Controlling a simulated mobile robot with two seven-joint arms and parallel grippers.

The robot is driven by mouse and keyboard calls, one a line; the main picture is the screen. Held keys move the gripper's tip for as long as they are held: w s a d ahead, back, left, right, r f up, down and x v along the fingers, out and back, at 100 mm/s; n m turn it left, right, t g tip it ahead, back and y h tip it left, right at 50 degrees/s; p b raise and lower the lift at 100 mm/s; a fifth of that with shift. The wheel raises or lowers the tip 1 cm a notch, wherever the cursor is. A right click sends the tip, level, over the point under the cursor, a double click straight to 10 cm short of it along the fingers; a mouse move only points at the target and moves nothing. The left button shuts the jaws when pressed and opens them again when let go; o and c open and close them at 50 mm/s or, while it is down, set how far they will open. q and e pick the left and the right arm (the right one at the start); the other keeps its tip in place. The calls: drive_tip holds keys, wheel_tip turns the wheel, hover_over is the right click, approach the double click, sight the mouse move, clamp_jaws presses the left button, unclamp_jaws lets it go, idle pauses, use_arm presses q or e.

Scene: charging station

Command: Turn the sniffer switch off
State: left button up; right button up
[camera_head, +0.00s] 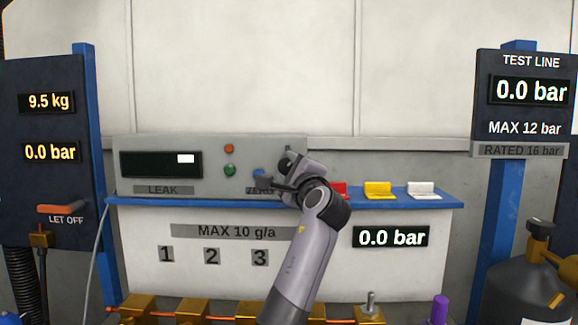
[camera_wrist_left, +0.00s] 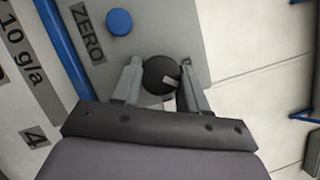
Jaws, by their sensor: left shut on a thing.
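The sniffer (camera_head: 215,150) is a grey box on the blue shelf in the head view. It has a dark display with a small white block, a LEAK label and a ZERO label. Its switch is a round black knob with a pale pointer mark, seen in the left wrist view (camera_wrist_left: 162,74). My left gripper (camera_head: 281,168) is at the box's right end, its fingers on either side of the knob and shut on it. In the left wrist view the gripper (camera_wrist_left: 160,82) frames the knob. My arm hides part of the box's lower right corner. My right gripper is not in view.
A dark gas cylinder (camera_head: 530,280) stands at right; brass valves line the front.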

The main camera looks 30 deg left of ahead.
use_arm(q)
drive_tip(key=n+g+p, duration=0.1)
drive_tip(key=n, duration=0.1)
drive_tip(key=n+h+p, duration=0.1)
drive_tip(key=n, duration=0.1)
drive_tip(key=shift+d+r+n+g, duration=0.1)
drive_tip(key=shift+r+n+g, duration=0.1)
drive_tip(key=shift+n+g, duration=0.15)
drive_tip(key=shift+n+g+h+p, duration=0.25)
drive_tip(key=shift+n+h+p, duration=0.65)
drive_tip(key=shift+n, duration=0.75)
drive_tip(key=o, duration=1.1)
drive_tip(key=shift+c, duration=0.2)
